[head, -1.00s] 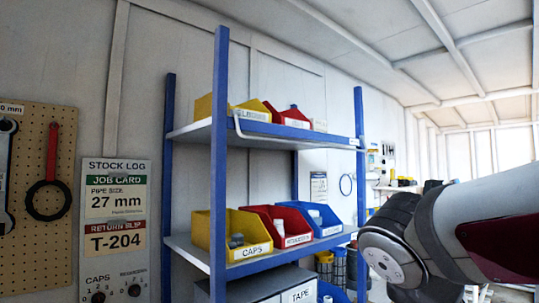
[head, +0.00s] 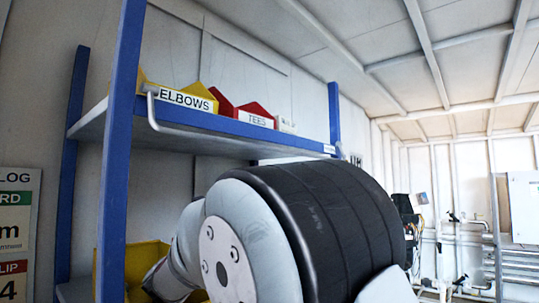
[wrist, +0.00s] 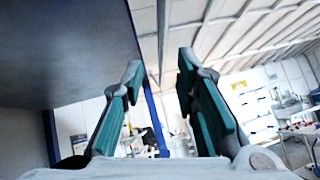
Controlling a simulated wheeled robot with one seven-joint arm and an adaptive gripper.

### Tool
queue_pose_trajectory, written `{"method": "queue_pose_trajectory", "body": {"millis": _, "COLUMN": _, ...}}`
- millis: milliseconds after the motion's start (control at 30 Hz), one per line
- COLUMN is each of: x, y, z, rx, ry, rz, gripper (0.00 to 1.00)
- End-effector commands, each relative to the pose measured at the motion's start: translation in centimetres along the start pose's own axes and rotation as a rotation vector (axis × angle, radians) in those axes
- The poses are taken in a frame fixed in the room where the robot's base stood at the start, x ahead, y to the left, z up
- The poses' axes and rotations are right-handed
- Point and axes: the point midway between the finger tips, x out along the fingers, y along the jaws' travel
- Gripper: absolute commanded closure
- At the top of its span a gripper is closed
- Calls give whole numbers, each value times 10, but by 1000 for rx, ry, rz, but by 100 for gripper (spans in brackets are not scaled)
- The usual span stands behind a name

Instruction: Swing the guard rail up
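The guard rail (head: 240,137) is a thin white bar along the front edge of the upper blue shelf (head: 280,131). It hangs low, with its bent left end (head: 151,108) beside the ELBOWS label. In the head view my arm hides my gripper. In the wrist view my gripper (wrist: 160,62) is open, its two green-padded fingers pointing up beside the shelf's dark underside (wrist: 60,45). A pale narrow bar, which looks like the rail, runs upright in the gap between the fingers. I cannot tell whether it touches them.
A yellow ELBOWS bin (head: 180,92) and a red TEES bin (head: 250,112) stand on the upper shelf behind the rail. A blue post (head: 121,150) rises at the shelf's left front. A yellow bin (head: 140,262) shows lower down behind my arm. Open room lies to the right.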

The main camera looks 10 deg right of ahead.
Motion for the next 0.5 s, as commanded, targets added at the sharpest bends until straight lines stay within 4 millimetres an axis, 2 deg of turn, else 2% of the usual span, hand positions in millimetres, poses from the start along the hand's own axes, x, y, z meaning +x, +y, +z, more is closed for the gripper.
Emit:
{"method": "queue_pose_trajectory", "body": {"millis": 167, "x": 23, "y": -2, "z": 1, "rx": -1, "ry": -2, "rz": -4, "gripper": 72}}
{"method": "queue_pose_trajectory", "body": {"millis": 500, "x": 87, "y": -2, "z": 0, "rx": 0, "ry": 0, "rz": -5, "gripper": 72}}
